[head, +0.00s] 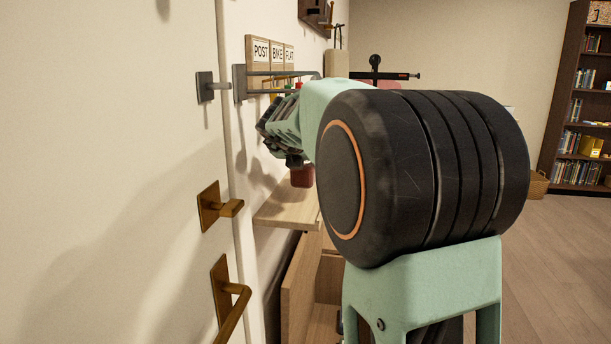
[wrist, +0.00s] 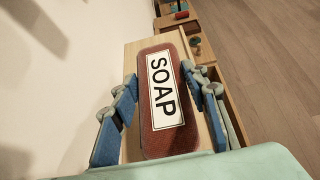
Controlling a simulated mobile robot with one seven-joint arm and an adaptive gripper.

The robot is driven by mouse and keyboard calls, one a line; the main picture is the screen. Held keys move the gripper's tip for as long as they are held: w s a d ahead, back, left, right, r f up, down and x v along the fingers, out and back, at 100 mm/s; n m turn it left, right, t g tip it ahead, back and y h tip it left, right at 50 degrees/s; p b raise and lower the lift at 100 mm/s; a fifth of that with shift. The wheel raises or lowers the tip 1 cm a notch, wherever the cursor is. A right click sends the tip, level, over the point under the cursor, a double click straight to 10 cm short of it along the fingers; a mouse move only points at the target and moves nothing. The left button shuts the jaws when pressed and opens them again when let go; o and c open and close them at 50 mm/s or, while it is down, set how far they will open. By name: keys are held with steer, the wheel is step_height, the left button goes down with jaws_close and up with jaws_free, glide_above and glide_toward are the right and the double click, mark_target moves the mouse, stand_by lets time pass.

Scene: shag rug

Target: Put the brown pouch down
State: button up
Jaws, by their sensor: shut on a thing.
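The brown pouch (wrist: 177,138) is a reddish-brown, rounded, flat thing with a white label reading SOAP. In the wrist view it lies between the two blue fingers of my gripper (wrist: 162,100), which is shut on it. In the head view a dark red part of the pouch (head: 302,178) shows below my gripper (head: 288,158), over the pale wooden shelf (head: 280,212). The shelf also shows behind the pouch in the wrist view (wrist: 136,62). I cannot tell whether the pouch touches the shelf. My arm hides much of the shelf in the head view.
Above the shelf, a wall rack (head: 262,78) has signs reading POST, BIKE and FLAT, with things hanging below. A door with brass handles (head: 222,206) is at the left. An open wooden unit (head: 300,285) stands below the shelf.

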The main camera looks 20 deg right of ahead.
mark_target(305, 170)
step_height(305, 170, down, 4)
steer(key=shift+w+a+r+b, duration=0.1)
steer(key=shift+a+r+b, duration=0.05)
steer(key=shift+b, duration=1.05)
steer(key=shift+r, duration=0.1)
steer(key=o, duration=1.4)
steer(key=shift+s+a+r, duration=0.15)
steer(key=shift+s+r, duration=0.05)
steer(key=p+v, duration=0.2)
steer(key=v, duration=0.5)
steer(key=shift+f, duration=0.1)
